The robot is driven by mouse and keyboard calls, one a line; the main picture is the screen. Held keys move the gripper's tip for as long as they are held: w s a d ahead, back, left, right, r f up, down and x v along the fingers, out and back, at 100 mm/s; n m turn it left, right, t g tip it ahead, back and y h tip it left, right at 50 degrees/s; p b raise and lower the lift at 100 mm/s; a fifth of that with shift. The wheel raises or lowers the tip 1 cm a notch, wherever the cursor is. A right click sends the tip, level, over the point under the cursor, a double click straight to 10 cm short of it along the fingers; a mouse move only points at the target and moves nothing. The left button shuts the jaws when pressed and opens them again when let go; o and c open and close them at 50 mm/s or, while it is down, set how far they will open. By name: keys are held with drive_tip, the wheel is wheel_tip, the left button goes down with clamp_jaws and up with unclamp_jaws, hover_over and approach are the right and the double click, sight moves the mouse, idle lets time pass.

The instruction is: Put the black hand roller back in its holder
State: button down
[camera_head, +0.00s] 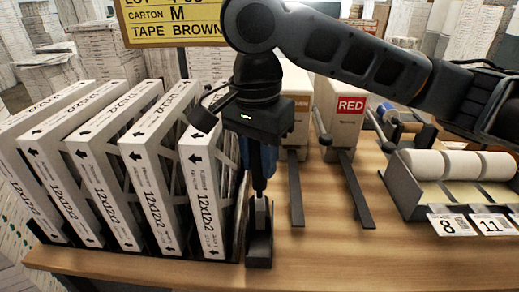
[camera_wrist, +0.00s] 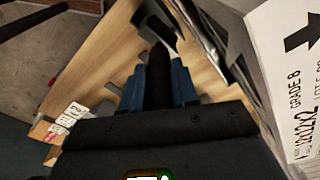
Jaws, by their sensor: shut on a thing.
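My gripper (camera_head: 258,170) points down over the table's front part, right of the row of filters. Its blue fingers are shut on the black hand roller (camera_head: 259,188), whose dark handle shows between the fingers in the wrist view (camera_wrist: 158,78). The roller hangs roughly upright. Its lower end is at a small black holder (camera_head: 259,254) near the table's front edge. A grey part shows at the holder's top; I cannot tell how deep the roller sits or whether it touches the holder.
White boxed filters (camera_head: 145,165) lean in a row close left of my gripper. Two black bars (camera_head: 296,195) stretch over the wood table (camera_head: 330,262) to the right. A red-labelled carton (camera_head: 348,112) stands behind, and a tray of white rolls (camera_head: 405,200) is at right.

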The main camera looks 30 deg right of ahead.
sight(259, 196)
drive_tip(key=shift+f+b, duration=1.95)
drive_tip(key=shift+f, duration=3)
drive_tip(key=c, duration=0.8)
unclamp_jaws()
drive_tip(key=shift+s+a+r+p, duration=0.1)
drive_tip(key=shift+a+r+p, duration=0.05)
drive_tip(key=shift+r, duration=1.8)
drive_tip(key=shift+a+r+p, duration=0.15)
drive_tip(key=shift+r, duration=1.8)
drive_tip(key=shift+s, duration=0.1)
